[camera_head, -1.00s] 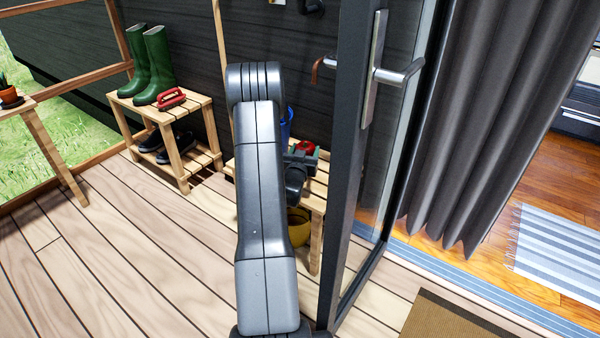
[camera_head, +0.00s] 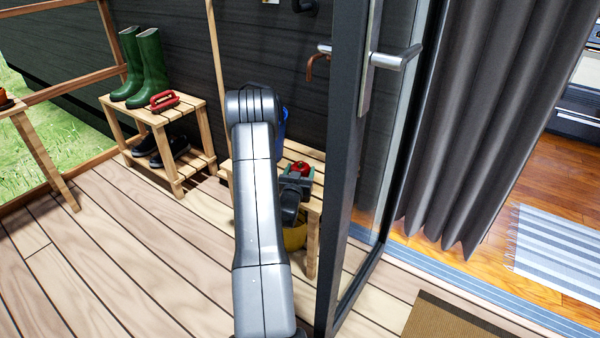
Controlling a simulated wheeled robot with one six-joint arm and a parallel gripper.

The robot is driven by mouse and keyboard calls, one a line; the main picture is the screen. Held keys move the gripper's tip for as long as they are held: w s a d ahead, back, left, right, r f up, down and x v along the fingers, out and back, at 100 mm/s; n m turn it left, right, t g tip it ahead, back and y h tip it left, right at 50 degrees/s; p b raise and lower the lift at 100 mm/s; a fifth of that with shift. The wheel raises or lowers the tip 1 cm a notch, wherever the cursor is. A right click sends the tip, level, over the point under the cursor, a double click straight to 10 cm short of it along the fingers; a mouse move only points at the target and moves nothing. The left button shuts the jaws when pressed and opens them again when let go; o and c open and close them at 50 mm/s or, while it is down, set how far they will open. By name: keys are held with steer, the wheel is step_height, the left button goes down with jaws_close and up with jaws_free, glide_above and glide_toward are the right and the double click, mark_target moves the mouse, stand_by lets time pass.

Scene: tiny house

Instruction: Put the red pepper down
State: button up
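The red pepper (camera_head: 301,168) is a small red shape at the end of my gripper (camera_head: 297,178), over the top of the slatted wooden stand (camera_head: 318,157) beside the door. My gripper points away from the camera, and its fingers show only as small dark and greenish parts around the pepper's near side. The pepper appears to be between or just beyond the fingers. I cannot tell whether it touches the slats or whether the fingers are closed on it. My arm hides the left part of the stand.
A dark-framed glass door (camera_head: 345,200) stands close right of the stand. A blue object (camera_head: 282,132) is partly hidden behind my arm. A yellow pot (camera_head: 294,236) sits under the stand. Green boots (camera_head: 148,65) and a red-handled item (camera_head: 164,101) are on another bench. The deck at left is clear.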

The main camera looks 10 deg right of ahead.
steer(key=shift+o, duration=1.3)
steer(key=shift+r, duration=0.15)
